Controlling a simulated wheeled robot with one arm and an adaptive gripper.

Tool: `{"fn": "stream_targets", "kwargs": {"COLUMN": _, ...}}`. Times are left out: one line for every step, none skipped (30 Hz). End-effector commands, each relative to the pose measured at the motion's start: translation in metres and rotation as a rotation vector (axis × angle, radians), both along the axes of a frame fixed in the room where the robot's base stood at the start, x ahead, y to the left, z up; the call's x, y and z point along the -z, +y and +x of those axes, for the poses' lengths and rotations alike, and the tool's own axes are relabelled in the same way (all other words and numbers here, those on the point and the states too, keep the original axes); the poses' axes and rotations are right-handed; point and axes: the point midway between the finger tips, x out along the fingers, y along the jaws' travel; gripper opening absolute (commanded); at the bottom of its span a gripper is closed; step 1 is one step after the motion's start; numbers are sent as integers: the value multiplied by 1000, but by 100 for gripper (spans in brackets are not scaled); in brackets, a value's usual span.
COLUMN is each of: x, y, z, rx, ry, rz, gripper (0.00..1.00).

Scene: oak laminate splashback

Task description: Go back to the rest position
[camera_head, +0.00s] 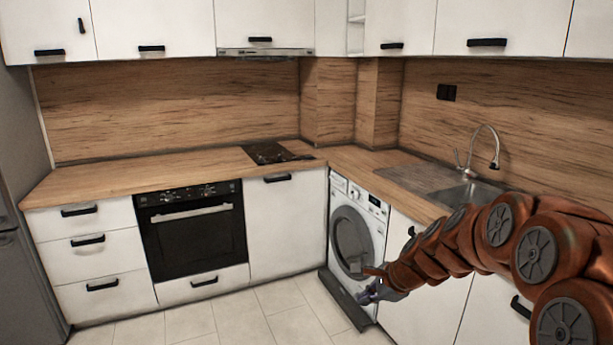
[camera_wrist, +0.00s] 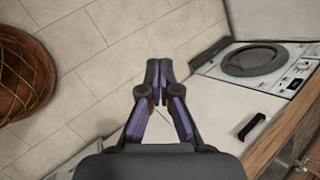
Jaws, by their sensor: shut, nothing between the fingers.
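My gripper (camera_head: 370,292) shows small in the head view, at the end of my orange-brown arm, in front of the washing machine (camera_head: 357,234). In the wrist view my gripper (camera_wrist: 158,75) points over the tiled floor, its two fingers together and nothing between them. The washing machine also shows in the wrist view (camera_wrist: 254,60), to the right of the fingers. My arm reaches in from the right edge of the head view and hides part of the right-hand cabinets.
The wooden worktop (camera_head: 110,181) carries a black hob (camera_head: 270,153) and a steel sink (camera_head: 465,193). A black oven (camera_head: 193,232) sits below. The tiled floor (camera_head: 245,312) is clear in front. A brown round thing with a yellow net pattern (camera_wrist: 22,72) shows at the wrist view's left.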

Motion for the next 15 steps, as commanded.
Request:
{"fn": "stream_targets", "kwargs": {"x": -7, "y": 8, "z": -18, "rx": -75, "ry": -6, "rz": -33, "gripper": 0}}
{"fn": "stream_targets", "kwargs": {"x": -9, "y": 12, "z": -30, "rx": -123, "ry": -7, "rz": -54, "gripper": 0}}
{"fn": "stream_targets", "kwargs": {"x": -11, "y": 17, "z": -45, "rx": -188, "ry": -6, "rz": -81, "gripper": 0}}
{"fn": "stream_targets", "kwargs": {"x": -12, "y": 20, "z": -56, "rx": -234, "ry": -7, "rz": -102, "gripper": 0}}
{"fn": "stream_targets", "kwargs": {"x": -14, "y": 22, "z": -68, "rx": -281, "ry": -9, "rz": -123, "gripper": 0}}
{"fn": "stream_targets", "kwargs": {"x": -17, "y": 25, "z": -83, "rx": -344, "ry": -10, "rz": -150, "gripper": 0}}
{"fn": "stream_targets", "kwargs": {"x": -18, "y": 27, "z": -95, "rx": -390, "ry": -9, "rz": -170, "gripper": 0}}
{"fn": "stream_targets", "kwargs": {"x": -18, "y": 28, "z": -106, "rx": -436, "ry": -8, "rz": -191, "gripper": 0}}
{"fn": "stream_targets", "kwargs": {"x": -20, "y": 29, "z": -122, "rx": -497, "ry": -8, "rz": -219, "gripper": 0}}
{"fn": "stream_targets", "kwargs": {"x": -20, "y": 30, "z": -134, "rx": -543, "ry": -6, "rz": -238, "gripper": 0}}
{"fn": "stream_targets", "kwargs": {"x": -20, "y": 30, "z": -146, "rx": -589, "ry": -2, "rz": -255, "gripper": 0}}
{"fn": "stream_targets", "kwargs": {"x": -21, "y": 30, "z": -162, "rx": -648, "ry": 2, "rz": -280, "gripper": 0}}
{"fn": "stream_targets", "kwargs": {"x": -22, "y": 30, "z": -173, "rx": -692, "ry": 1, "rz": -301, "gripper": 0}}
{"fn": "stream_targets", "kwargs": {"x": -23, "y": 28, "z": -184, "rx": -736, "ry": 2, "rz": -320, "gripper": 0}}
{"fn": "stream_targets", "kwargs": {"x": -22, "y": 27, "z": -201, "rx": -795, "ry": 11, "rz": -341, "gripper": 0}}
